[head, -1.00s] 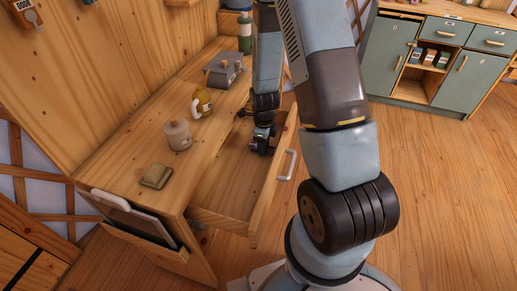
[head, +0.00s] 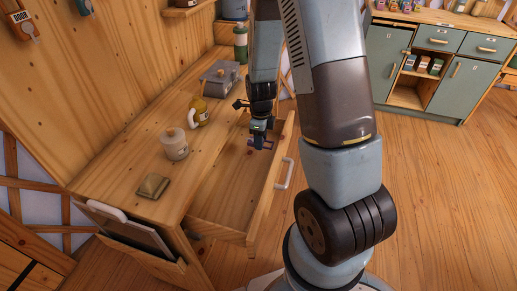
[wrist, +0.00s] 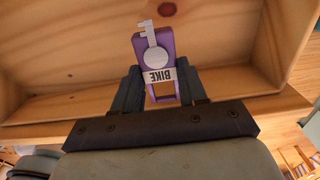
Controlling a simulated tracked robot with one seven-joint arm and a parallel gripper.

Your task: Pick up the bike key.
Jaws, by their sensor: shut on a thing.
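The bike key (wrist: 155,58) is a pale key on a purple tag with a white "BIKE" label. In the wrist view it sits between the two dark fingers of my gripper (wrist: 162,86), which is shut on the tag. In the head view my gripper (head: 261,140) is over the far part of the open wooden drawer (head: 227,189). The key is too small there to make out clearly. The drawer's wooden interior lies beyond the key in the wrist view.
The wooden counter (head: 130,196) beside the drawer bears a lidded jar (head: 174,147), a yellow mug (head: 199,112), a small tin (head: 153,186) and a grey box (head: 219,80). The drawer front has a white handle (head: 284,174). Open floor lies to the right.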

